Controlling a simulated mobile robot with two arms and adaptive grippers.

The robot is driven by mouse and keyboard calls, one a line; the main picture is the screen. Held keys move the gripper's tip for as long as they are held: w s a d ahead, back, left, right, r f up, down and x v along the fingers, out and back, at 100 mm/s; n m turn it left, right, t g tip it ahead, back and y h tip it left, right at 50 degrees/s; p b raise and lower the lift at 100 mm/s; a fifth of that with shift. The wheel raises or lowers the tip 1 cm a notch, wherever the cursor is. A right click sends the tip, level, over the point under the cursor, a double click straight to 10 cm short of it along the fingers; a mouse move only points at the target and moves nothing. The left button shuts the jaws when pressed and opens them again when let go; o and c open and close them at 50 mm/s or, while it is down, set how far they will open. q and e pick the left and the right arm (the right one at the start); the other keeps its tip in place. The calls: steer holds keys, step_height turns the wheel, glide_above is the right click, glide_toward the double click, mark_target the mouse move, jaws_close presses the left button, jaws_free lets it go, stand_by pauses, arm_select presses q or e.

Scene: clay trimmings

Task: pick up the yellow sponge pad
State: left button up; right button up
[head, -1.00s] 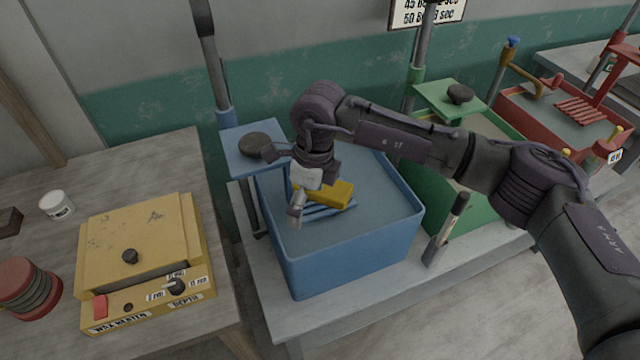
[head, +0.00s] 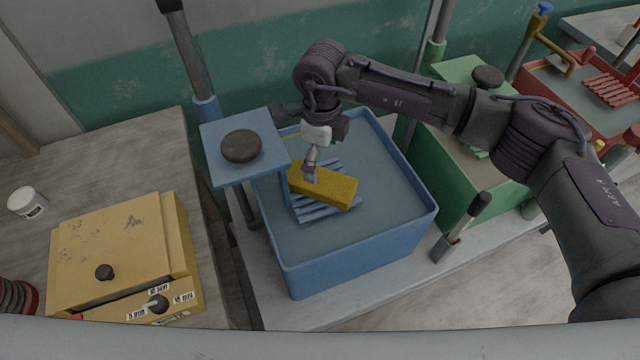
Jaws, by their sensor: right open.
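The yellow sponge pad (head: 335,190) is a rectangular block lying on a blue slatted rack (head: 314,207) inside the blue basin (head: 400,243). My right gripper (head: 311,176) points down at the left part of the pad, in front of it in this view. It is open. I cannot tell whether its fingers touch the pad or stand just above it; part of the pad's far edge is hidden behind them. My left gripper is not in view.
A blue raised plate with a dark knob (head: 242,146) stands close left of the gripper. Green (head: 487,178) and red (head: 560,108) basins stand to the right. A black-handled tool (head: 464,227) stands beside the blue basin. A yellow wax heater (head: 113,254) sits on the left table.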

mark_target(322, 180)
step_height(322, 180, down, 4)
steer(key=shift+w+d+r+b, duration=0.1)
steer(key=shift+b, duration=0.35)
steer(key=shift+f, duration=0.3)
steer(key=shift+w+f, duration=0.15)
steer(key=shift+f, duration=0.5)
step_height(322, 180, down, 4)
steer(key=shift+r+b, duration=0.25)
steer(key=shift+b, duration=0.65)
steer(key=shift+w, duration=0.1)
steer(key=shift+c, duration=0.2)
steer(key=c, duration=1.3)
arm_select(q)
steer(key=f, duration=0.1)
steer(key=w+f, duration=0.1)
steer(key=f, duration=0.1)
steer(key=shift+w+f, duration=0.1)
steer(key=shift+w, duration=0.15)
arm_select(e)
steer(key=shift+o, duration=0.2)
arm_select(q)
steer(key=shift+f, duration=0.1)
